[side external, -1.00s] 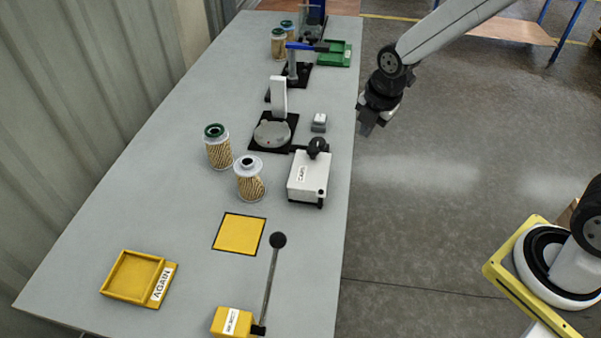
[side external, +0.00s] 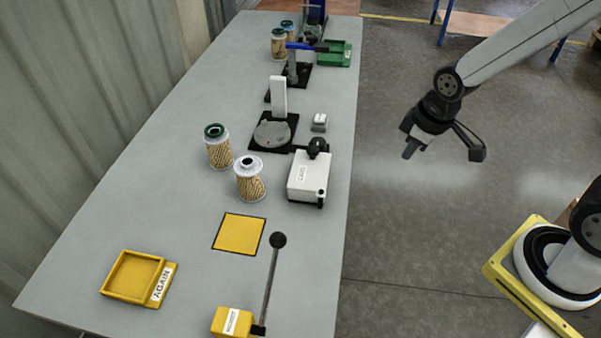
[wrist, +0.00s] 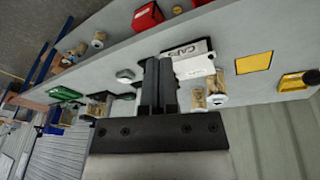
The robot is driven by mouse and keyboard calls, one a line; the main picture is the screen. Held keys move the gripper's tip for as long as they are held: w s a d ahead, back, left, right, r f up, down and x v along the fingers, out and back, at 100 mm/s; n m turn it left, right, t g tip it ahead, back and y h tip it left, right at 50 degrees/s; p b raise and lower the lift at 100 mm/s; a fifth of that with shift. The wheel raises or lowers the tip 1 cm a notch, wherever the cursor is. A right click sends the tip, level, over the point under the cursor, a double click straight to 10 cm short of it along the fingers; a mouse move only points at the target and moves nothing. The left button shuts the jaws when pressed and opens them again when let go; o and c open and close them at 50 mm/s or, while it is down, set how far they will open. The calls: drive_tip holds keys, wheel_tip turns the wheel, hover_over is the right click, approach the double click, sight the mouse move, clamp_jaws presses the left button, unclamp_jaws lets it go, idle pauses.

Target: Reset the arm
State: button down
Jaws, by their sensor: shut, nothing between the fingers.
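My gripper (side external: 411,151) hangs over open floor to the right of the bench, clear of its edge. Its two fingers are shut together with nothing between them, as the wrist view (wrist: 158,75) shows. A filter cartridge with a green top (side external: 218,153) and one with a white top (side external: 250,183) stand upright on the bench (side external: 170,210), well left of my gripper. Further cartridges (side external: 278,45) stand at the far end. In the wrist view the fingers and gripper body hide part of the bench.
A white labelled box (side external: 307,178) and a fixture with a grey disc (side external: 271,134) stand near the bench's right edge. A yellow square (side external: 239,234), AGAIN tray (side external: 131,275), lever (side external: 270,285) and green tray (side external: 335,54) are also there. The floor around my gripper is clear.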

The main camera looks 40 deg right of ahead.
drive_tip(key=s+m, duration=0.2)
drive_tip(key=m, duration=0.2)
drive_tip(key=shift+s+d+f+m, duration=0.15)
drive_tip(key=shift+s+d+m, duration=0.15)
drive_tip(key=shift+s, duration=0.1)
